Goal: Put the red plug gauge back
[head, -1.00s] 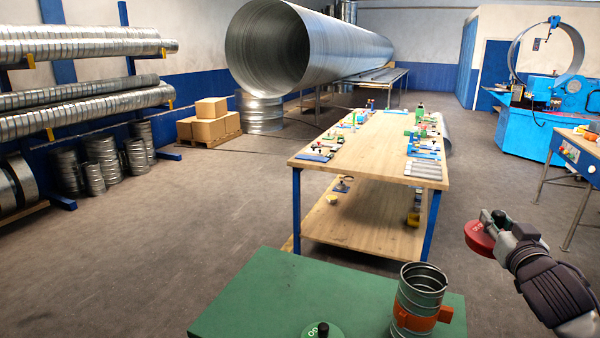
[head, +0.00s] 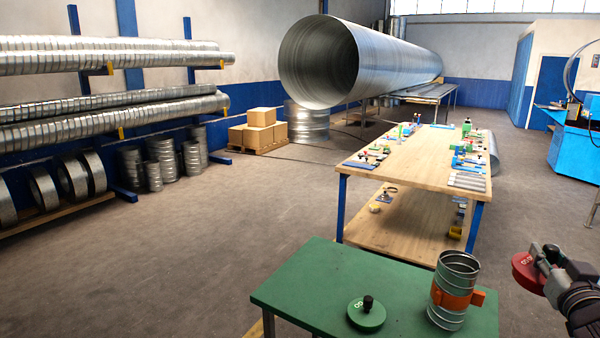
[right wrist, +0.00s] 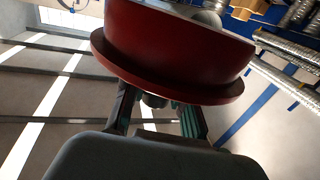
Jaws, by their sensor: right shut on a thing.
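The red plug gauge (head: 526,273) is a thick red disc with a knob, held in the air right of the green table. My right gripper (head: 544,256) is shut on its knob. In the right wrist view the red plug gauge (right wrist: 178,52) fills the top, with the fingers of my right gripper (right wrist: 158,108) closed on the knob beneath it. A green plug gauge (head: 366,313) with a black knob lies on the green table (head: 300,284). A spiral duct piece (head: 455,278) stands upright there in an orange clamp (head: 455,300). My left gripper is not in view.
A wooden workbench (head: 424,160) with several small tools and a lower shelf stands beyond the green table. A duct rack (head: 110,110) is at the left, and a blue machine (head: 580,145) at the right. The floor at left is open.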

